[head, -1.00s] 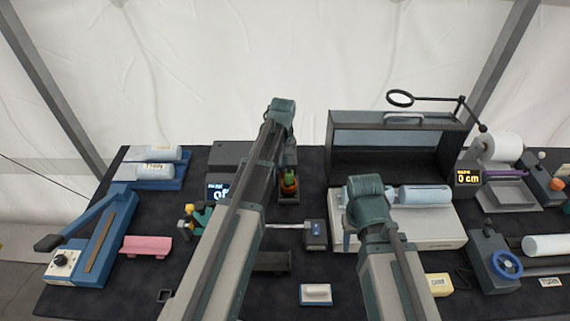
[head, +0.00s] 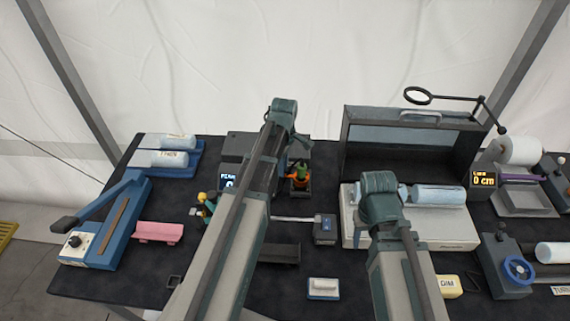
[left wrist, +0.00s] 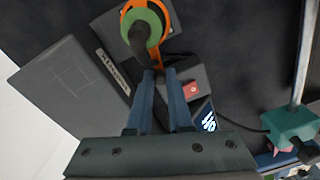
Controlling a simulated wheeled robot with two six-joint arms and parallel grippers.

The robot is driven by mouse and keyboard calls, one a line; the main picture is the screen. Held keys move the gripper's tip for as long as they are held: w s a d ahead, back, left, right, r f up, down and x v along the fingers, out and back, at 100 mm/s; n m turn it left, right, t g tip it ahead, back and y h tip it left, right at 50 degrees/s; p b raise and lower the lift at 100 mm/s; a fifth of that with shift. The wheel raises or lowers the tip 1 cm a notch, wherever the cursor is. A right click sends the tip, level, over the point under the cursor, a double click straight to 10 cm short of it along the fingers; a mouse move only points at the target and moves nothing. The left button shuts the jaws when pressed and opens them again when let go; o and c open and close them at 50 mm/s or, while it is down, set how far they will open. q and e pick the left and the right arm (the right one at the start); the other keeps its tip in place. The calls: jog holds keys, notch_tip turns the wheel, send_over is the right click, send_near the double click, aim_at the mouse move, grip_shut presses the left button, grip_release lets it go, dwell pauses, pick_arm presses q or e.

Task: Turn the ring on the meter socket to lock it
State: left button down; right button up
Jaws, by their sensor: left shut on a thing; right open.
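The orange ring (left wrist: 127,20) sits around a green round part (left wrist: 155,20) on the grey meter socket (left wrist: 106,30) in the left wrist view. A dark rod-like part stands over its middle. The ring (head: 302,181) also shows in the head view, just right of my left arm. My left gripper (left wrist: 159,75) is shut on the ring's orange tab, at the side nearest the wrist camera. Its fingertips partly hide the tab. My right gripper (head: 368,225) is open and empty, above the front left of a pale flat machine (head: 440,235).
A small dark block with a metal rod (head: 325,230) lies between my arms. A dark display box (head: 237,147) stands behind my left arm. A dark open case (head: 410,148) stands at the back right.

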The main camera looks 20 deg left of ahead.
pick_arm(q)
jog(key=shift+s+d+n, duration=0.1)
jog(key=shift+s+n, duration=0.5)
jog(key=shift+n, duration=0.4)
jog(key=c, duration=1.1)
grip_release()
jog(key=shift+r, duration=0.1)
pick_arm(e)
jog(key=shift+r, duration=0.1)
pick_arm(q)
notch_tip(320, 180, up, 14)
jog(key=p, duration=1.4)
jog(key=shift+w, duration=0.25)
pick_arm(e)
notch_tip(320, 180, up, 14)
pick_arm(q)
jog(key=shift+f, duration=0.25)
pick_arm(e)
jog(key=shift+f, duration=0.2)
